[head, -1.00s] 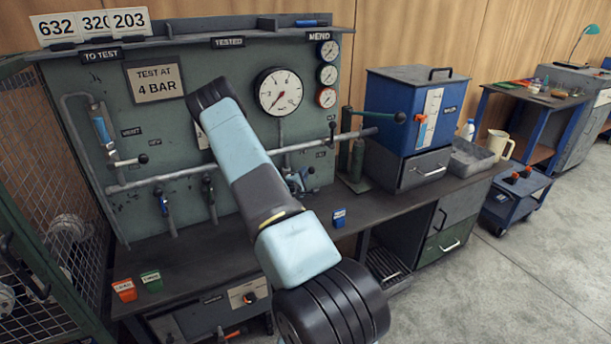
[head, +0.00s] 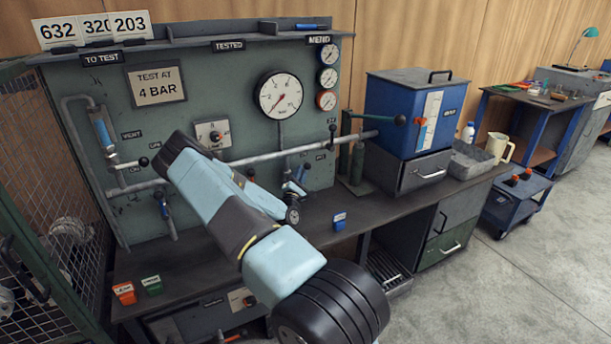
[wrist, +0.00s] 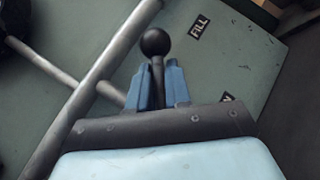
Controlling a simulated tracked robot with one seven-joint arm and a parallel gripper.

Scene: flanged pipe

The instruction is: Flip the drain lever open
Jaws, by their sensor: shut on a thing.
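My gripper (wrist: 160,88) is shut on a lever with a round black knob (wrist: 155,42). Its two blue fingers sit on either side of the lever's stem, and the knob stands out beyond the fingertips. The lever is at a grey pipe (wrist: 98,75) on the green panel. A FILL label (wrist: 200,26) is to its right, and another label is mostly hidden behind my gripper. I cannot read a drain label. In the head view my gripper (head: 301,174) is low on the panel, below the big gauge (head: 279,95), and my arm partly covers this area.
Another black-knobbed lever (head: 143,161) is at the panel's left, and one (head: 332,128) is at its right. A green cylinder (head: 357,162) and a blue cabinet (head: 398,112) stand to the right.

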